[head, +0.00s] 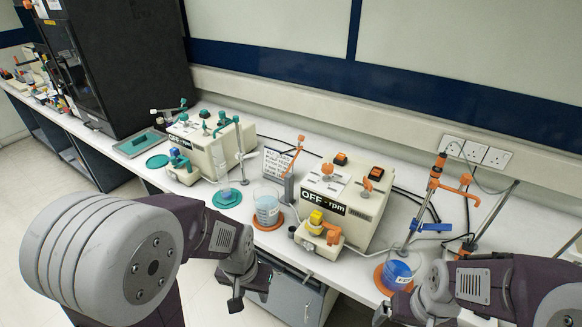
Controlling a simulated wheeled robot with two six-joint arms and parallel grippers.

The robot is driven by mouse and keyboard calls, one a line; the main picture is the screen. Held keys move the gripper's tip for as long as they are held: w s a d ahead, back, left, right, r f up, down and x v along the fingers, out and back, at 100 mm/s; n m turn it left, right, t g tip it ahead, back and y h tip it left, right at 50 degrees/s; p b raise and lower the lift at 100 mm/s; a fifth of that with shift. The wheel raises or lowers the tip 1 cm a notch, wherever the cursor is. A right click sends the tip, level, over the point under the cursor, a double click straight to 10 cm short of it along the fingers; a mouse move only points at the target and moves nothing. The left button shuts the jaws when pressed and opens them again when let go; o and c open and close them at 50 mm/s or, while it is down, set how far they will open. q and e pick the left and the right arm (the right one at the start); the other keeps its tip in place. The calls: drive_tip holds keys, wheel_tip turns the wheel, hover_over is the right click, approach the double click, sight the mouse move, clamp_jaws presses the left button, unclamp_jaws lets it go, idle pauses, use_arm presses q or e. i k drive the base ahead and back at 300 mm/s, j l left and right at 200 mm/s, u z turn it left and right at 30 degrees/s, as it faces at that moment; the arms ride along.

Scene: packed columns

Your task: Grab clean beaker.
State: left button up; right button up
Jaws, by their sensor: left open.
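A clear beaker (266,207) with pale contents stands upright on an orange disc near the bench middle. A smaller beaker (227,192) with bluish liquid stands on a teal disc to its left. A beaker with blue contents (398,272) stands on an orange disc at the right. I cannot tell which one is clean. My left gripper (247,293) is open and empty, in front of the bench edge and below the clear beaker, apart from it. My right gripper (402,318) is at the bottom edge, in front of the blue beaker; its fingers are partly cut off.
Orange clamp stands (437,170) and cables crowd the right. A dark cabinet (125,55) stands back left.

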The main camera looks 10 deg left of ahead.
sight(267, 199)
drive_tip(key=j+u, duration=0.2)
drive_tip(key=u, duration=0.2)
drive_tip(key=i+j+u, duration=0.15)
drive_tip(key=u, duration=0.2)
drive_tip(key=i+j+u, duration=0.1)
drive_tip(key=u, duration=0.3)
drive_tip(key=j, duration=0.1)
